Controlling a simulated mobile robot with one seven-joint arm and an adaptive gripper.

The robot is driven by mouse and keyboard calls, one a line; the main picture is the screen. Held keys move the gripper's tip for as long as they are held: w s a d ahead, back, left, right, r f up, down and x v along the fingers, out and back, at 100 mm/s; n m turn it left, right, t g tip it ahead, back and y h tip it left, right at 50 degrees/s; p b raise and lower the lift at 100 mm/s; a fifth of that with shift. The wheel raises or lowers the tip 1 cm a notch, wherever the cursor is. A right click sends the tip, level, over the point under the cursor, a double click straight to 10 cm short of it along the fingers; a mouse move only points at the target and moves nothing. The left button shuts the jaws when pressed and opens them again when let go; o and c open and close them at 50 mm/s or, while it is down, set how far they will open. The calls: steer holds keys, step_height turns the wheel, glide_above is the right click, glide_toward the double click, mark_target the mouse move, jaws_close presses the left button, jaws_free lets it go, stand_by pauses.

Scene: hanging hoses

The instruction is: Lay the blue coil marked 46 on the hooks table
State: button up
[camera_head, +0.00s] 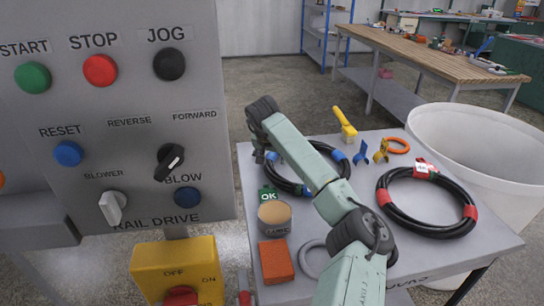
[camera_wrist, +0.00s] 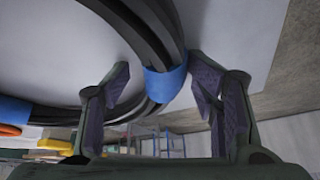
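The blue coil, a black hose with blue bands (camera_head: 338,156), lies on the grey table (camera_head: 470,250), partly hidden behind my arm. No number 46 can be read on it. My gripper (camera_head: 265,156) is at the coil's far left side. In the wrist view, my gripper (camera_wrist: 160,88) is open, with one finger on each side of the hose at a blue band (camera_wrist: 164,83). The fingers look apart from the band; contact cannot be told for sure. I cannot tell which surface is the hooks table.
A coil with red bands (camera_head: 429,202) lies at the right. A tin (camera_head: 274,217), an orange block (camera_head: 276,261) and a yellow tool (camera_head: 345,124) share the table. A control panel (camera_head: 110,110) stands left, a white bin (camera_head: 480,150) right, and a wooden bench (camera_head: 430,50) behind.

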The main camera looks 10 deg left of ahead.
steer(key=v, duration=1.2)
step_height(320, 180, up, 7)
steer(key=p, duration=0.4)
stand_by(0.5)
